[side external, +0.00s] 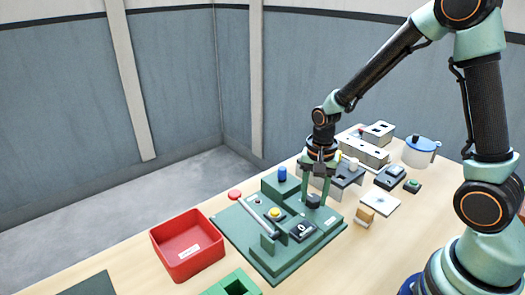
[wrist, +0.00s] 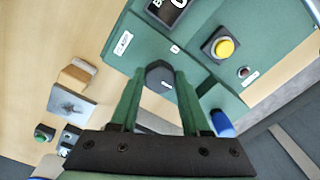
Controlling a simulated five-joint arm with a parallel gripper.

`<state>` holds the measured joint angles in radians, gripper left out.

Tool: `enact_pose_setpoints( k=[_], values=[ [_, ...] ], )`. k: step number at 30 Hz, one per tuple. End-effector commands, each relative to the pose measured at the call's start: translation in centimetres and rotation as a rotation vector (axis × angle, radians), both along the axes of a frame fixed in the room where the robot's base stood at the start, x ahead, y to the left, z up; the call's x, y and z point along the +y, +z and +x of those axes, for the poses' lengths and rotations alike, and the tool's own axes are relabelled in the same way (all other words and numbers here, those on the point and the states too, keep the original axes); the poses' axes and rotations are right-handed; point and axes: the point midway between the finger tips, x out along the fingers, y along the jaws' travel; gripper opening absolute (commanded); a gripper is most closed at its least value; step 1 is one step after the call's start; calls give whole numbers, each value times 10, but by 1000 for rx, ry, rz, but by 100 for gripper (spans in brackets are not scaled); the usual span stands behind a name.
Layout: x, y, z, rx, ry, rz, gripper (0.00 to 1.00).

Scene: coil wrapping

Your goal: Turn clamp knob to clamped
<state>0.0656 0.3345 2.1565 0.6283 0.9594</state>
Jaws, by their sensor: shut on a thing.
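The clamp knob (side external: 313,201) is a dark, rounded knob on the right part of the green fixture plate (side external: 240,236). In the wrist view the knob (wrist: 158,76) sits between the tips of the two green fingers. My gripper (side external: 316,194) points down over the plate and is shut on the knob. In the wrist view my gripper (wrist: 160,85) has its fingertips on either side of the knob. A small label lies on the plate beside the knob.
The plate also carries a yellow button (side external: 275,213), a black display (side external: 303,231), a long grey bar (side external: 258,217) and a blue cylinder (side external: 282,173). A red bin (side external: 187,245) stands to the left. A wooden block (side external: 365,216) and a white pad (side external: 380,204) lie to the right.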

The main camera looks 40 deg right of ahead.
Motion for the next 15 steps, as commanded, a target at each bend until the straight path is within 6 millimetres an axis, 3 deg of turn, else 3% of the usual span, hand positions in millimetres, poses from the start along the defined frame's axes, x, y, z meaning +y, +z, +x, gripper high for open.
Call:
enact_pose_setpoints(
  k=[15],
  values=[
    [-2,0,-1,12,430,-7,0]
  ],
)
